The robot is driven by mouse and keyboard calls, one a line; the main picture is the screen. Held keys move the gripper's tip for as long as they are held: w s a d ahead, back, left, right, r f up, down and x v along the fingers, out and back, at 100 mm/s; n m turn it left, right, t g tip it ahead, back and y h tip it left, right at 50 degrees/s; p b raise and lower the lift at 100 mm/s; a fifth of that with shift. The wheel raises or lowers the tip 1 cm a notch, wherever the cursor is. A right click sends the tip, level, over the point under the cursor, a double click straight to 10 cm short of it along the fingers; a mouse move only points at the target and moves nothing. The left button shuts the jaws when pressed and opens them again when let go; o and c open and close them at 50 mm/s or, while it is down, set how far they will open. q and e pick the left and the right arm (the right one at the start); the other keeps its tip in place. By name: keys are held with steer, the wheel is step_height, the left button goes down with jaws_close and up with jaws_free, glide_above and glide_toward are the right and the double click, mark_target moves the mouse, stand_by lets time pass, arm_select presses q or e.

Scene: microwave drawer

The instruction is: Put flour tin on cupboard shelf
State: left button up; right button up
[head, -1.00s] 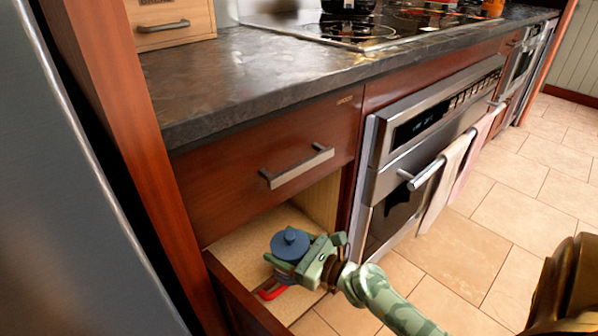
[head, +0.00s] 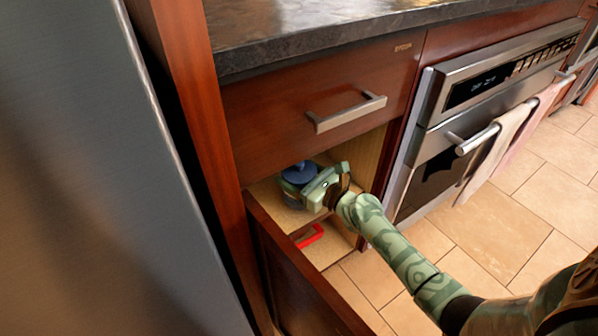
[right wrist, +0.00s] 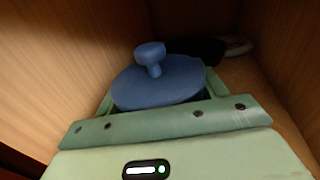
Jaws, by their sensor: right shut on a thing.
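The flour tin, with its round blue lid and knob (head: 299,173), is inside the open cupboard below the top drawer. My right gripper (head: 308,188) is shut on it and reaches in from the right. In the right wrist view the blue lid (right wrist: 158,80) shows between the gripper's jaws, with wooden walls around it. The tin's base is hidden, so I cannot tell whether it touches the shelf. The light wooden shelf (head: 268,192) shows beside and below the tin. My left gripper is not in view.
A red object (head: 310,236) lies near the cupboard's front. The dark open front panel (head: 300,285) stands before it. The closed drawer's handle (head: 346,112) juts out above. The oven (head: 455,130) stands right. In the right wrist view a dark item (right wrist: 205,48) lies behind the tin.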

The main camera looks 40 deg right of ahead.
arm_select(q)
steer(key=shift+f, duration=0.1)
arm_select(e)
steer(key=shift+f, duration=0.3)
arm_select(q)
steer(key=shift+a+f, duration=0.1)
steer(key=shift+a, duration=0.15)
arm_select(e)
steer(key=shift+f, duration=0.3)
steer(key=o, duration=1.2)
steer(key=shift+c, duration=0.2)
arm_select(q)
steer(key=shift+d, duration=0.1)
arm_select(e)
steer(key=shift+f, duration=0.1)
steer(key=shift+s, duration=0.2)
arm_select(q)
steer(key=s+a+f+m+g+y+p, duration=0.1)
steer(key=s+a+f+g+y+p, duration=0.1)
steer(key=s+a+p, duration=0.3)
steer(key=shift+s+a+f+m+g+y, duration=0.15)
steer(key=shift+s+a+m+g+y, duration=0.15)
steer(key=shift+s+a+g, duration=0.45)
arm_select(e)
steer(key=v, duration=1.6)
